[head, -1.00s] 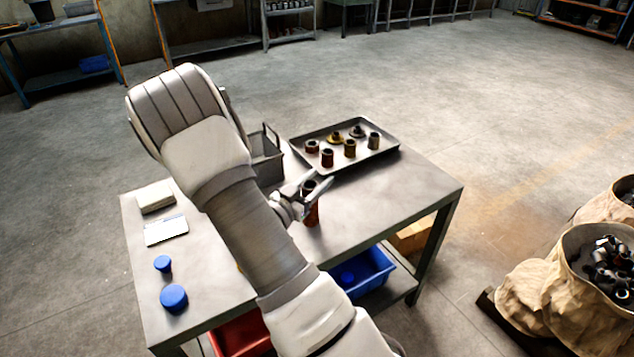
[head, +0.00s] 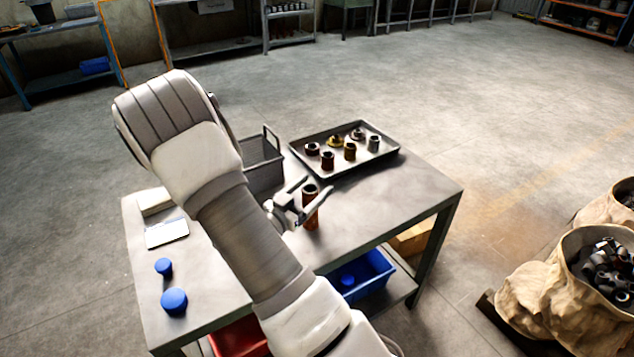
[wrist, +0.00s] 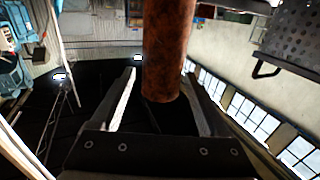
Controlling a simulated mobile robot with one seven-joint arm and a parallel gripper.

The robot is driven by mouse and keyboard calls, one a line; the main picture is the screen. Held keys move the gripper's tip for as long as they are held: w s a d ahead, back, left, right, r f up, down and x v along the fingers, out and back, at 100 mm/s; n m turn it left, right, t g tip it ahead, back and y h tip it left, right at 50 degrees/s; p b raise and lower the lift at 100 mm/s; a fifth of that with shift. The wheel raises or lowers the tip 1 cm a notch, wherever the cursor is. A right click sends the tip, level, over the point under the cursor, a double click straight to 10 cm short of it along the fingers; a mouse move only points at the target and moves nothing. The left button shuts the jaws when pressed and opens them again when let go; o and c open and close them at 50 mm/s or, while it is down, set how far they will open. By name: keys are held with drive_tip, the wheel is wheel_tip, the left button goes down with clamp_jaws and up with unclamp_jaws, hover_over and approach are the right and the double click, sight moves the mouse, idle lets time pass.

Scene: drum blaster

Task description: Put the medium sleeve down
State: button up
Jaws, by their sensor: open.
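The medium sleeve, a rusty brown cylinder (head: 311,214), stands upright on the metal table near its middle. Its dark open top shows in the head view. My gripper (head: 317,191) is open, with one finger on each side of the sleeve. In the wrist view the sleeve (wrist: 168,45) lies between the two spread fingers (wrist: 160,85), with a gap visible at the left finger. Whether the right finger touches it is hard to tell.
A dark tray (head: 336,174) with several sleeves and fittings sits at the table's back right. A grey basket (head: 264,177) stands behind my arm. Blue caps (head: 174,300) and a white card (head: 167,232) lie at left. The table's right side (head: 420,190) is clear.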

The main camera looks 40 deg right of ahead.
drive_tip(key=p+v, duration=0.1)
drive_tip(key=v, duration=0.8)
drive_tip(key=w+a+r+n+t+y, duration=0.2)
drive_tip(key=w+a+r+t+y, duration=0.2)
drive_tip(key=w+a+y, duration=0.5)
drive_tip(key=s+a+r+n+y, duration=0.3)
drive_tip(key=a+r+n+y, duration=0.2)
drive_tip(key=a+r+y, duration=0.3)
drive_tip(key=s+r+n+y, duration=0.2)
drive_tip(key=s+r+n, duration=0.2)
drive_tip(key=s+r, duration=0.3)
drive_tip(key=s+d+n+g+h, duration=0.2)
drive_tip(key=s+d+n+g, duration=0.1)
drive_tip(key=s, duration=1.3)
drive_tip(key=shift+s+d+f+g, duration=0.2)
drive_tip(key=shift+s+d+g, duration=0.05)
drive_tip(key=shift+d+g, duration=0.35)
